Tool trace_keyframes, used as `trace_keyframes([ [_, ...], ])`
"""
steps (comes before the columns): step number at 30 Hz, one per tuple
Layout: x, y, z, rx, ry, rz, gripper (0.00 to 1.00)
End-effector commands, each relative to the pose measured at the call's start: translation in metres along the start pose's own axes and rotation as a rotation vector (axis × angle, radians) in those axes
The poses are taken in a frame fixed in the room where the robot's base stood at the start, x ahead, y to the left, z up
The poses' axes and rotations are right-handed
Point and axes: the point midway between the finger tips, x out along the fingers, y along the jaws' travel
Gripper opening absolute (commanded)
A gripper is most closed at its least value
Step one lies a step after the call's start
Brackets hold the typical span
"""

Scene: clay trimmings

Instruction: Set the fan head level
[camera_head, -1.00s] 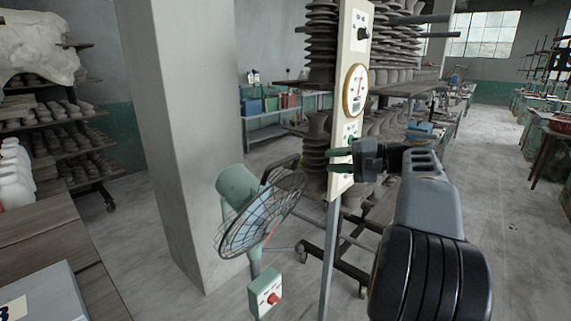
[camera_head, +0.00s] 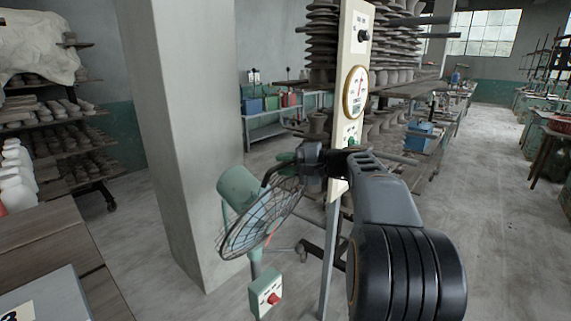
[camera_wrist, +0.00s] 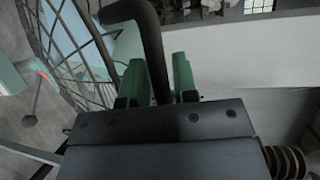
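The fan head (camera_head: 260,217) has a wire cage and a green motor housing (camera_head: 238,188). It sits tilted on its stand, the housing at the upper left of the cage. A dark bent handle (camera_head: 275,167) rises at the cage's upper edge. My gripper (camera_head: 288,163) is at this handle. In the wrist view the handle (camera_wrist: 154,50) passes between the green fingertips of my gripper (camera_wrist: 158,82), with narrow gaps seeming to show beside it. The fingers look open around it. The cage (camera_wrist: 78,45) shows at the left. The handle's lower end is hidden behind my gripper body.
A cream panel (camera_head: 350,125) with a round dial (camera_head: 355,91) stands on a post right behind my gripper. A control box (camera_head: 266,293) with a red knob is on the fan stand. A concrete pillar (camera_head: 180,130) stands left of the fan. Wooden tables (camera_head: 40,240) are at the lower left.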

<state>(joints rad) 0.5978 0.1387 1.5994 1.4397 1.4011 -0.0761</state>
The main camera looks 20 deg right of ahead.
Motion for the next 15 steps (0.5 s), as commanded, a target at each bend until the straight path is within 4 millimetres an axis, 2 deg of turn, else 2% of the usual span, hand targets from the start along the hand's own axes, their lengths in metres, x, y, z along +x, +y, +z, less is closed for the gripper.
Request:
trace_keyframes([
  [7, 0.0007, 0.0003, 0.0000, 0.001, 0.000, 0.000, 0.27],
  [15, 0.0006, 0.0003, 0.0000, 0.001, 0.000, 0.000, 0.02],
])
